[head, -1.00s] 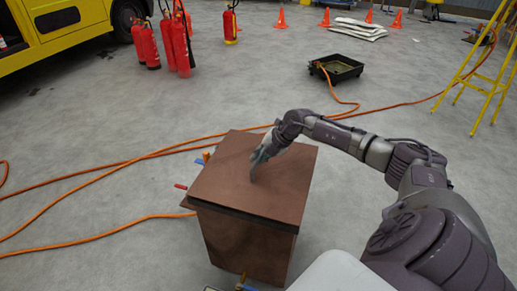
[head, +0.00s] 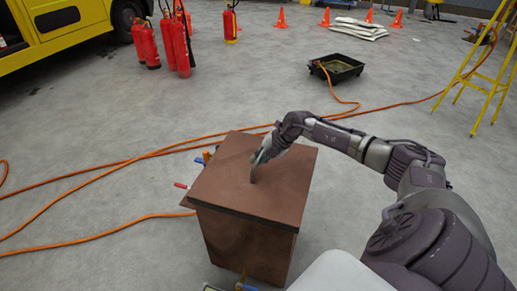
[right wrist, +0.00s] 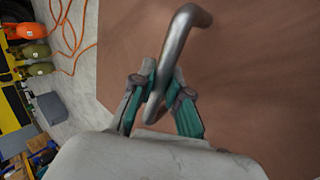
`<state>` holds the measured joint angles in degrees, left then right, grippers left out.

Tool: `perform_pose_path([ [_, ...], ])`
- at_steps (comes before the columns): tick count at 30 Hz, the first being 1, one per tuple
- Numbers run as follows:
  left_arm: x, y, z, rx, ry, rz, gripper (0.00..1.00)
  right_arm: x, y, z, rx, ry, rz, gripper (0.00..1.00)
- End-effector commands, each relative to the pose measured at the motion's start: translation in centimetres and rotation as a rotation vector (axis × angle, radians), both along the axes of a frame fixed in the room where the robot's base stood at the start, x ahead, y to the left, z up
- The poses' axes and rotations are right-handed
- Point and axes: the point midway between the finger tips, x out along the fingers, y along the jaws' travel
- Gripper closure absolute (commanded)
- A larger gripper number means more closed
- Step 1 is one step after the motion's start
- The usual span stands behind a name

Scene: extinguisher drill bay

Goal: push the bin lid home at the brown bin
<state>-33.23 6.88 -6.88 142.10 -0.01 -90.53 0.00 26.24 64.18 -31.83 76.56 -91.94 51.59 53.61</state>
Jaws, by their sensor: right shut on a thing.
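The brown bin (head: 252,248) stands on the floor in front of me. Its flat brown lid (head: 220,185) lies on top, with its edges close to the bin's walls. In the head view my right gripper (head: 254,175) points down at the middle of the lid. In the right wrist view the gripper (right wrist: 156,88) is shut on the bent grey metal lid handle (right wrist: 180,38), with a teal-padded finger on each side. My left gripper is not in view.
Orange hoses (head: 95,178) run across the floor behind and left of the bin. Small coloured items stick out at the bin's left side. Red extinguishers (head: 180,50), a black tray (head: 337,67) and a yellow ladder (head: 487,70) stand farther back.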

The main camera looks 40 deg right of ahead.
Motion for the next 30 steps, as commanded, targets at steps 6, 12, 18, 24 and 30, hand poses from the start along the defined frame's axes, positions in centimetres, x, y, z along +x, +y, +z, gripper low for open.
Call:
perform_pose_path([
  [6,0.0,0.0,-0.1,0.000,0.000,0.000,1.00,0.3,-0.1,0.1,0.001,-0.011,-0.002,1.00],
  [12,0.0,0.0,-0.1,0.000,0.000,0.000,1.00,0.3,-0.1,0.2,0.001,-0.011,-0.002,1.00],
  [18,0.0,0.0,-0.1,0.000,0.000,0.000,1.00,0.2,0.0,0.0,0.001,-0.006,-0.002,0.56],
  [24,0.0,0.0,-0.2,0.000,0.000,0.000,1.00,-0.2,0.0,-0.7,-0.001,0.008,0.001,0.56],
  [30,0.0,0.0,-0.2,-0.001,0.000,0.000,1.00,-0.6,-0.4,0.4,-0.002,0.003,-0.001,0.56],
])
